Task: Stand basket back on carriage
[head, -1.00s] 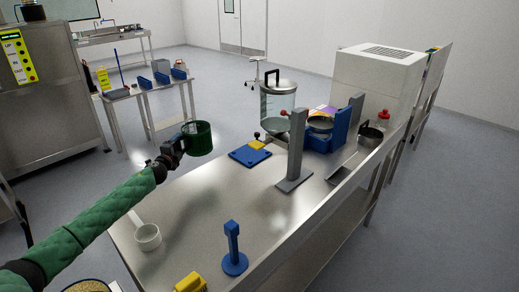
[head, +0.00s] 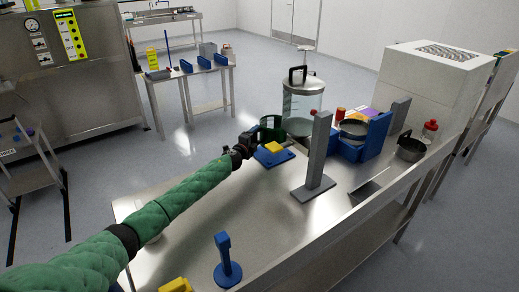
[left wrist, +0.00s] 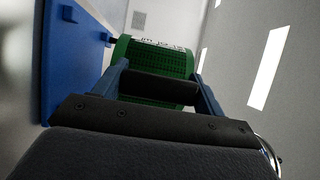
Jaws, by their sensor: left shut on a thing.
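The green basket (head: 268,133), round and mesh-walled, is at the end of my left arm, by the table's far edge. My left gripper (head: 248,144) is shut on it. In the left wrist view the basket (left wrist: 155,55) shows beyond the two blue fingers of the gripper (left wrist: 164,80). A blue plate with a yellow block (head: 273,148) lies beside the gripper; its blue surface (left wrist: 85,45) also shows at the left of the wrist view. I cannot tell for sure which thing is the carriage. My right gripper is not in view.
A lidded glass vessel (head: 302,102) stands just right of the basket. A grey upright post (head: 318,160) and a blue stand with a pan (head: 372,138) are farther right. A blue upright holder (head: 226,262) stands near the front.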

